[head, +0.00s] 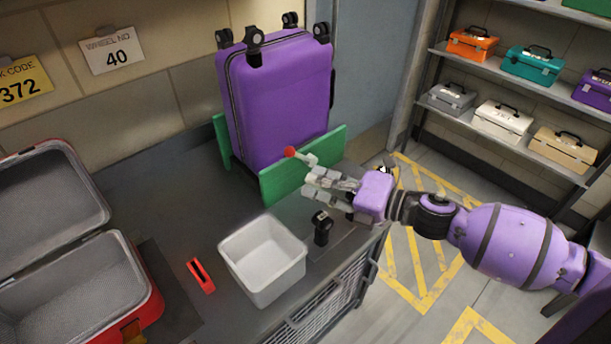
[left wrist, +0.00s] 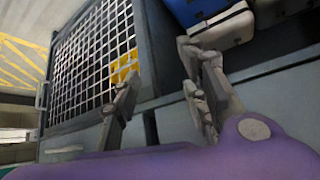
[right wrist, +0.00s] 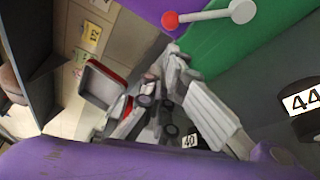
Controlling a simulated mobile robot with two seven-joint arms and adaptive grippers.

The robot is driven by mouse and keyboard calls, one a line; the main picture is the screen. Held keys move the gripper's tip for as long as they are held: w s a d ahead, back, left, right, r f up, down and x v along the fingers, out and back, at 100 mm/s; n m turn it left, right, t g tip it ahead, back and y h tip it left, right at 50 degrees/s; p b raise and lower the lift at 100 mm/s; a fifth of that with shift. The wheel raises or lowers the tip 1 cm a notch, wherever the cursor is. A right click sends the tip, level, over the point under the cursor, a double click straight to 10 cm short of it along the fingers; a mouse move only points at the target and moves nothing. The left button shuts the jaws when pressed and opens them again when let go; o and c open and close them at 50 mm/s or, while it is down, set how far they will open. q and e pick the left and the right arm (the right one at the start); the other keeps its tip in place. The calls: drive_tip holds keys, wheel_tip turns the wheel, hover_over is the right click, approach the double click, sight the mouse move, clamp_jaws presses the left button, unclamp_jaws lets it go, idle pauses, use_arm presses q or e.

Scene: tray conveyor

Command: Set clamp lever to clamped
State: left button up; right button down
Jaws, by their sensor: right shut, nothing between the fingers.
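The clamp lever (head: 303,157) is a short grey bar with a red ball knob, on the top edge of the near green clamp jaw (head: 300,178). In the head view its knob points left; the lever also shows at the top of the right wrist view (right wrist: 212,16). A purple suitcase (head: 280,95) stands upright between the green jaws; I cannot tell how tightly they touch it. My right gripper (head: 318,182) is shut and empty, just in front of the near jaw and below the lever, apart from the knob. My left gripper (left wrist: 160,65) is open and empty, seen only in the left wrist view.
A white bin (head: 262,260), a small red item (head: 201,276) and a black holder (head: 322,228) stand on the grey counter. An open red case (head: 75,280) lies at left. Shelves of toolboxes (head: 500,75) stand at right. The left gripper is beside a mesh panel (left wrist: 90,60).

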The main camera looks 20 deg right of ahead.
sight(300, 156)
use_arm(q)
drive_tip(key=shift+w+r+p, duration=0.4)
drive_tip(key=shift+w+r, duration=0.2)
drive_tip(key=shift+w, duration=0.15)
use_arm(e)
drive_tip(key=x, duration=0.9)
use_arm(q)
drive_tip(key=shift+s, duration=0.2)
